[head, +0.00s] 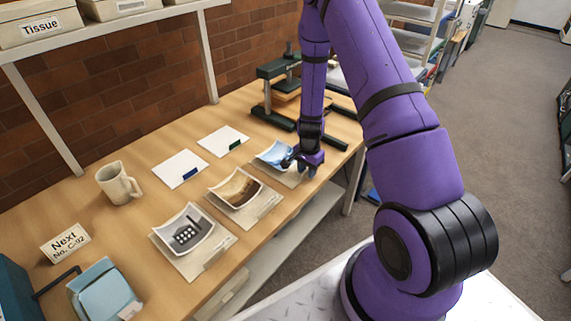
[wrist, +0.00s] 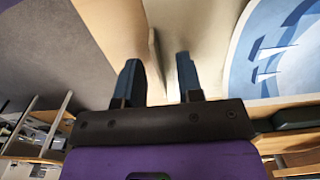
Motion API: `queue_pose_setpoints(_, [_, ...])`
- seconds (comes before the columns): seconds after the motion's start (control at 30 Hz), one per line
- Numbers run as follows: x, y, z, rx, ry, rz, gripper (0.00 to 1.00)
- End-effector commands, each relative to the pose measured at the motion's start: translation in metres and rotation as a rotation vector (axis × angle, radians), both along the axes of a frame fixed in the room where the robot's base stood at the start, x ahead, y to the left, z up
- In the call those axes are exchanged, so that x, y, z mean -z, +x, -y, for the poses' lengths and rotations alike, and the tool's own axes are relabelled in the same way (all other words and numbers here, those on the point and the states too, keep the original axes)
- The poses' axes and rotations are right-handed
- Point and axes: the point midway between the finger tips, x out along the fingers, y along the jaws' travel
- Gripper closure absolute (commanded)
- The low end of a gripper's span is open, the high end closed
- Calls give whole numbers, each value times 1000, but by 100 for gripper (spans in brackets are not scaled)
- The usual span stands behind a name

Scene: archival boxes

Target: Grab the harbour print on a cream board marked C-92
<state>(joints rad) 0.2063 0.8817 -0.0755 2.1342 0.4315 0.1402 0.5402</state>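The harbour print (head: 271,154) is a curled blue sheet on a cream board (head: 291,180), the farthest right of three boards along the table's front edge. In the wrist view the blue print (wrist: 285,50) shows white sails, and its cream board (wrist: 200,30) lies beside it. My gripper (head: 303,164) is at the board's right side, partly hiding it. In the wrist view my gripper (wrist: 158,78) has its two dark fingers apart, with a thin board edge showing between them. I cannot tell whether either finger touches it. No C-92 mark is readable on the board.
A brown print (head: 238,187) and a grey print (head: 186,231) lie on cream boards to the left.

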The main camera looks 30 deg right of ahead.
Motion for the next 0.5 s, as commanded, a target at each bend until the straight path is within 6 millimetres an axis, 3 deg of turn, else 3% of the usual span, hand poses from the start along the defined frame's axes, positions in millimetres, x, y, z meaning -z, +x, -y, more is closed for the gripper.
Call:
queue_pose_setpoints(0.1, [0, 0, 0, 0, 0, 0, 68])
queue_pose_setpoints(0.23, [0, 0, 0, 0, 0, 0, 98])
queue_pose_setpoints(0.5, [-1, 0, 0, 0, -1, 0, 100])
